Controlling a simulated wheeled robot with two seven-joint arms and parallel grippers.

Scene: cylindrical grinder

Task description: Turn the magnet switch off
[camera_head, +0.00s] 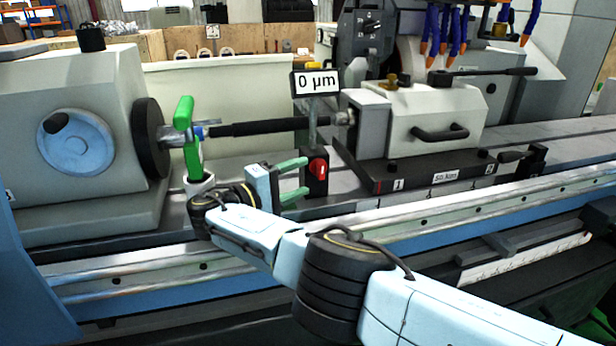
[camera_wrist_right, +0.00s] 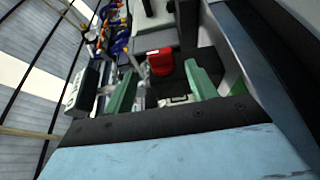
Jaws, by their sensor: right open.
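The magnet switch is a red knob (camera_head: 320,168) on a small black box (camera_head: 316,186) below the display post on the machine bed. The red knob also shows in the right wrist view (camera_wrist_right: 160,62), between and just beyond the green fingertips. My right gripper (camera_head: 307,176) is open, with its two green fingers one above the other, pointing right at the switch from its left side. In the wrist view the right gripper (camera_wrist_right: 160,70) has nothing between its fingers. I cannot tell whether a finger touches the knob. My left gripper is not in view.
A display (camera_head: 316,83) reading 0 µm stands above the switch. A black shaft (camera_head: 268,127) runs behind the gripper, with a green upright part (camera_head: 184,112) at its left end. A white block with a black handle (camera_head: 438,133) stands to the right.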

